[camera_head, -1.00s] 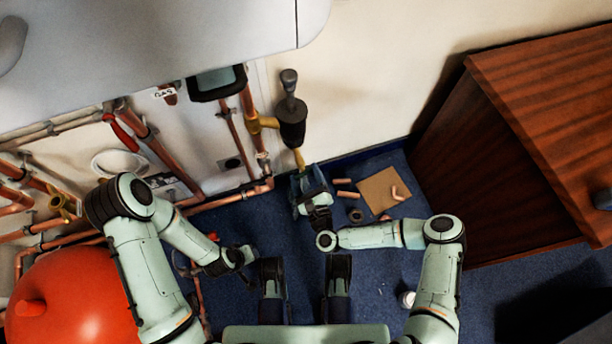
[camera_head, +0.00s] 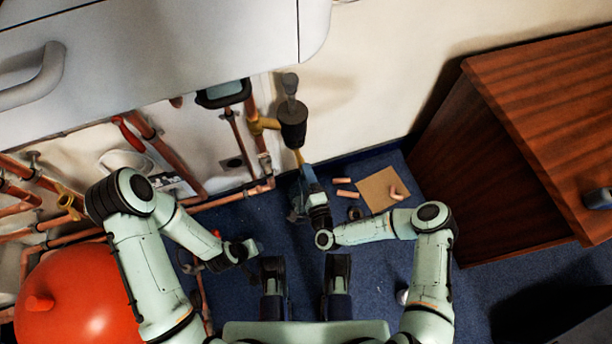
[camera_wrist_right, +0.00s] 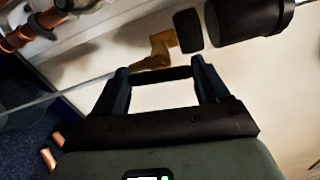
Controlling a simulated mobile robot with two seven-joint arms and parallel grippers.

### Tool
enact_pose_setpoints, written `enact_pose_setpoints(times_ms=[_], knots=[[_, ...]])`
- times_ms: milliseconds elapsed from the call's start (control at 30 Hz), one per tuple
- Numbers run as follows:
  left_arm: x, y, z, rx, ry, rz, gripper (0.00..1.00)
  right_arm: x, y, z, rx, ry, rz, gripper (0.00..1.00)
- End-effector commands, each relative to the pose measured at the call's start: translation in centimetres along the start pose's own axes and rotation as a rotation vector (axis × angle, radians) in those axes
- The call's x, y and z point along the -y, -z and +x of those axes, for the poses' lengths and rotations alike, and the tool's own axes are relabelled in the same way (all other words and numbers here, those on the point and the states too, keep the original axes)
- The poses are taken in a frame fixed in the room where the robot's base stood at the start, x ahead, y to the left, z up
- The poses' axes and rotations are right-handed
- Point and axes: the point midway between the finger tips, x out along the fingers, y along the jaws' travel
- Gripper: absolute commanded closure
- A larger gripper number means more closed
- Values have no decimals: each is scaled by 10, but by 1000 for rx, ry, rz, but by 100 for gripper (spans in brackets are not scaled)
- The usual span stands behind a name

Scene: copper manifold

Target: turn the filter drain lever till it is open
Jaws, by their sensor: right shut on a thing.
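The black filter (camera_head: 293,125) hangs on the copper pipework by the wall, and it also shows in the wrist view (camera_wrist_right: 245,18). A yellow drain fitting (camera_head: 299,157) sticks out from its lower end; in the wrist view it is the yellow piece (camera_wrist_right: 160,48) just beyond my fingers. My right gripper (camera_wrist_right: 162,72) is at this fitting, shut on the filter drain lever; a dark bar spans between its fingertips, and the exact contact is hard to see. My left gripper (camera_head: 245,252) is low over the floor, away from the filter; its jaws are too small to read.
Copper pipes (camera_head: 168,157) run along the wall at left, with a red balloon-like vessel (camera_head: 75,300) below. A cardboard sheet (camera_head: 378,188) and copper offcuts lie on the blue floor. A wooden cabinet (camera_head: 520,140) stands at right; a white casing (camera_head: 170,50) overhangs above.

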Motion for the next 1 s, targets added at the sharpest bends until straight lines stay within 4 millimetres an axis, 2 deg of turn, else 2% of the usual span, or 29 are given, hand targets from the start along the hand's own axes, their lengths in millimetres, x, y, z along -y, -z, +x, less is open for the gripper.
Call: enact_pose_setpoints(times_ms=[333, 900, 933, 1000], knots=[[-2, -6, -5, 19, -1, 2, 57, -1, 1, -1, -2, -3, -145, 56], [-2, -8, -6, 23, -1, 2, 57, -2, 2, -1, -2, -3, -176, 56], [-2, -8, -6, 23, -1, 2, 57, -2, 2, -1, -2, -3, -176, 16], [-2, -8, -6, 23, -1, 2, 57, -2, 1, -1, -2, -3, -175, 0]])
